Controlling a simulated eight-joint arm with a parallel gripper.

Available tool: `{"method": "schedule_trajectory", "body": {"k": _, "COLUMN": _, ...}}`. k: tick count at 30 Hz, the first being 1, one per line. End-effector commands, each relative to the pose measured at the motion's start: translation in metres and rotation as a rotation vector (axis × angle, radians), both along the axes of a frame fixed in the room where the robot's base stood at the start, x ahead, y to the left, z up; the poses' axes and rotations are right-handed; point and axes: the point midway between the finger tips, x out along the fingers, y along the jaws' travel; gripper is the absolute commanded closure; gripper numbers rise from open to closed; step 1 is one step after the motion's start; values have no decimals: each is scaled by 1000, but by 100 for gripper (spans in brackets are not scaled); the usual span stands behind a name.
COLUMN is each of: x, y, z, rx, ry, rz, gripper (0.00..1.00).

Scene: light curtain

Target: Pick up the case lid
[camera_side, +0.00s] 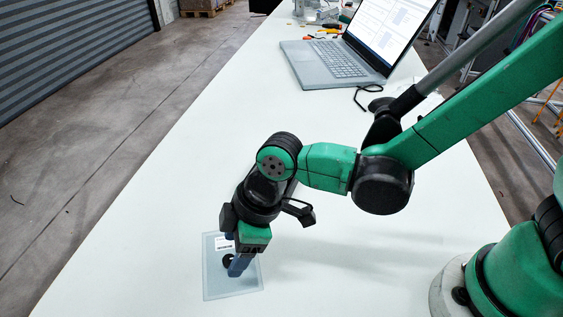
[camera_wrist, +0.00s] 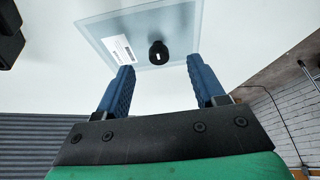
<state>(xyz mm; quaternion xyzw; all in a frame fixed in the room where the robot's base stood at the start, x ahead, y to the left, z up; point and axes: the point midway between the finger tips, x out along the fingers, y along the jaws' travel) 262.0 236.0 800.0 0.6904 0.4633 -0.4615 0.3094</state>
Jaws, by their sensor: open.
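The case lid (camera_side: 215,283) is a flat, translucent grey-blue rectangle lying on the white table. It has a white barcode label (camera_side: 224,243) and a round black knob (camera_side: 228,261). In the wrist view the lid (camera_wrist: 178,22) is at the top, with its label (camera_wrist: 123,49) left of the knob (camera_wrist: 158,52). My gripper (camera_side: 238,266) points down over the lid, close to the knob. In the wrist view my gripper (camera_wrist: 158,80) is open, its two blue fingers apart with the knob showing in the gap between them, beyond the tips. The fingers partly hide the knob in the side view.
A laptop (camera_side: 335,64) stands open at the far end of the white table (camera_side: 180,180), with a black cable (camera_side: 362,98) beside it and several small tools (camera_side: 325,32) behind. The table around the lid is clear.

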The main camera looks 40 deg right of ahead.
Motion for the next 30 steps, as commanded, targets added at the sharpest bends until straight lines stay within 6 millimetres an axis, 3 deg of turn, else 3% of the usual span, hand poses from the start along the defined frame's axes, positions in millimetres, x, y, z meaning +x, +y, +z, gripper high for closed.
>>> {"method": "schedule_trajectory", "body": {"k": 8, "x": 4, "y": 9, "z": -22, "rx": 1, "ry": -1, "rz": -2, "gripper": 37}}
{"method": "schedule_trajectory", "body": {"k": 18, "x": 5, "y": 10, "z": -25, "rx": 1, "ry": -1, "rz": -4, "gripper": 37}}
{"method": "schedule_trajectory", "body": {"k": 19, "x": 5, "y": 10, "z": -25, "rx": 1, "ry": -1, "rz": -4, "gripper": 40}}
{"method": "schedule_trajectory", "body": {"k": 25, "x": 5, "y": 10, "z": -25, "rx": 1, "ry": -1, "rz": -4, "gripper": 97}}
{"method": "schedule_trajectory", "body": {"k": 30, "x": 5, "y": 9, "z": -25, "rx": 1, "ry": -1, "rz": -4, "gripper": 100}}
